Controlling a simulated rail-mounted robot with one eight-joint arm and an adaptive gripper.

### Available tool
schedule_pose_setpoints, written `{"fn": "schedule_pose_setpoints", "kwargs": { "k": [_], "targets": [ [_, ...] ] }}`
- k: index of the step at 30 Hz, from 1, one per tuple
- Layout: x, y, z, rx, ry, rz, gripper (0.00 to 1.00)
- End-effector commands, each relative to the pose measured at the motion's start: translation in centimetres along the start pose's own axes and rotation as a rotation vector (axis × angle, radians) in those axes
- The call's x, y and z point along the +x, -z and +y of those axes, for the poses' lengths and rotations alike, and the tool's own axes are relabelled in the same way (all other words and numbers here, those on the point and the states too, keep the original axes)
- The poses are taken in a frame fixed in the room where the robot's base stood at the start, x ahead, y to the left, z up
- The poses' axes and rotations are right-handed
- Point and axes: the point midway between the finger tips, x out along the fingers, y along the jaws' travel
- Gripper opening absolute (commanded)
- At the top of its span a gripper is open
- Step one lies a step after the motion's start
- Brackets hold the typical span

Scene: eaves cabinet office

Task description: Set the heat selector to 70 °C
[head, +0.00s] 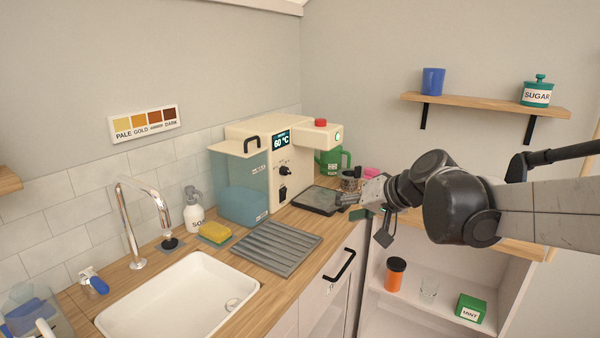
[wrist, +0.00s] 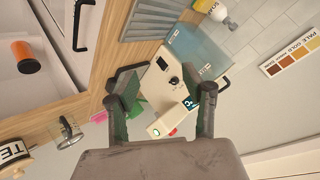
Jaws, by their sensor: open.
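The cream hot-water machine (head: 292,150) stands on the wooden counter against the back wall. Its dark display (head: 281,140) reads 60 °C. The heat selector, a small dark knob (head: 284,169), sits on the front panel below the display. In the wrist view the knob (wrist: 174,82) shows on the cream panel, between and beyond my fingers, with the display (wrist: 190,102) beside it. My gripper (head: 370,212) is open and empty, to the right of the machine and apart from it. In the wrist view the gripper (wrist: 160,105) has both fingers spread wide.
A green jug (head: 332,161), a glass jar (head: 350,181) and a pink item (head: 371,173) stand right of the machine. A drip tray (head: 317,200) lies before it. A drying mat (head: 264,247), sponge (head: 214,233) and sink (head: 180,300) are to the left.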

Motion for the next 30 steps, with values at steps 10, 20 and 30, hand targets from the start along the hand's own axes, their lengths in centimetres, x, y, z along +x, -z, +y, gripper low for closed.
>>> {"fn": "schedule_pose_setpoints", "kwargs": {
  "k": [10,20,30],
  "targets": [
    [8.5,8.7,0.5,0.046,0.238,0.095,0.45],
    [16.1,14.1,3.0,0.088,0.447,0.216,0.45],
    [20.3,16.0,5.5,0.116,0.573,0.308,0.45]
  ]
}}
